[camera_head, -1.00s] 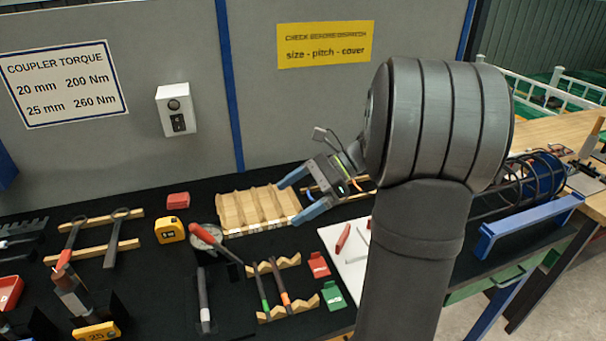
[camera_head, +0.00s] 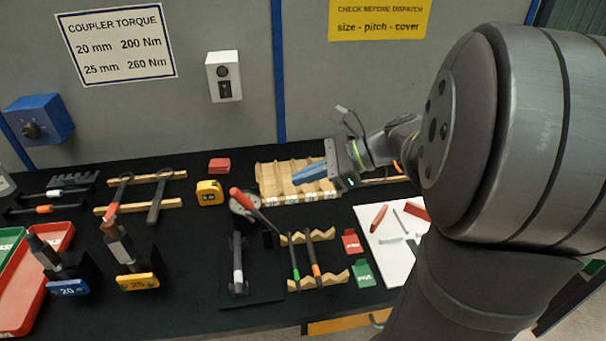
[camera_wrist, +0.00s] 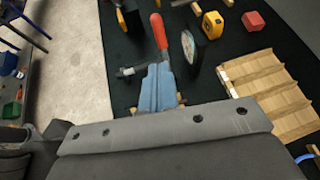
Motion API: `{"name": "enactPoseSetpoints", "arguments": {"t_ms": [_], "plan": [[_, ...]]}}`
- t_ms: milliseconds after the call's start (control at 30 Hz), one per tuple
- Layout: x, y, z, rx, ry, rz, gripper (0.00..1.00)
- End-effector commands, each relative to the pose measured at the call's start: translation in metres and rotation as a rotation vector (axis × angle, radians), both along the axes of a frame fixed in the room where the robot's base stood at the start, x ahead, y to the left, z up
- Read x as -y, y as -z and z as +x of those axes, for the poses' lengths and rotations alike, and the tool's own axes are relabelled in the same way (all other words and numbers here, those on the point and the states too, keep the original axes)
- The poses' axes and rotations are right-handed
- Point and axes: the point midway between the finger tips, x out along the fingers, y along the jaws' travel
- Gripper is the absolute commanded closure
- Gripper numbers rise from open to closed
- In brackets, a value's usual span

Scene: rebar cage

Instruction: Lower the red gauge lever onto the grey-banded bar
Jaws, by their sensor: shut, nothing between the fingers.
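The red gauge lever (camera_head: 243,197) slants up above the bench in the head view, beside a round dial (camera_head: 234,208). Its dark arm runs down to the right. In the wrist view the red handle (camera_wrist: 159,31) shows just beyond my fingertips. The grey-banded bar (camera_head: 238,262) lies on a black base in front of the lever. In the wrist view my gripper (camera_wrist: 160,66) partly hides the bar area. I cannot tell the exact gap to the lever.
The slotted wooden rack (camera_head: 285,192), yellow tape measure (camera_head: 210,193) and red block (camera_head: 219,165) stand behind. A wooden holder (camera_head: 330,278) with green- and orange-banded bars is to the right. Bar stands marked 20 (camera_head: 68,287) and 25 (camera_head: 138,281) are at left.

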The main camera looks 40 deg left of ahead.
Motion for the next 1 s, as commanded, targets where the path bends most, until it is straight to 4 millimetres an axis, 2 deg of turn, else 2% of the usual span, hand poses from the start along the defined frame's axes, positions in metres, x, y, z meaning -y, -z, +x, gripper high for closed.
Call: {"name": "enactPoseSetpoints", "arguments": {"t_ms": [300,500,700,1000], "plan": [[-0.046,0.029,-0.030,-0.003,-0.005,-0.001,1.00],[-0.069,0.044,-0.044,-0.001,-0.004,-0.001,1.00],[-0.082,0.052,-0.052,0.000,-0.003,-0.001,1.00],[-0.084,0.053,-0.053,0.000,-0.001,0.000,1.00]]}}
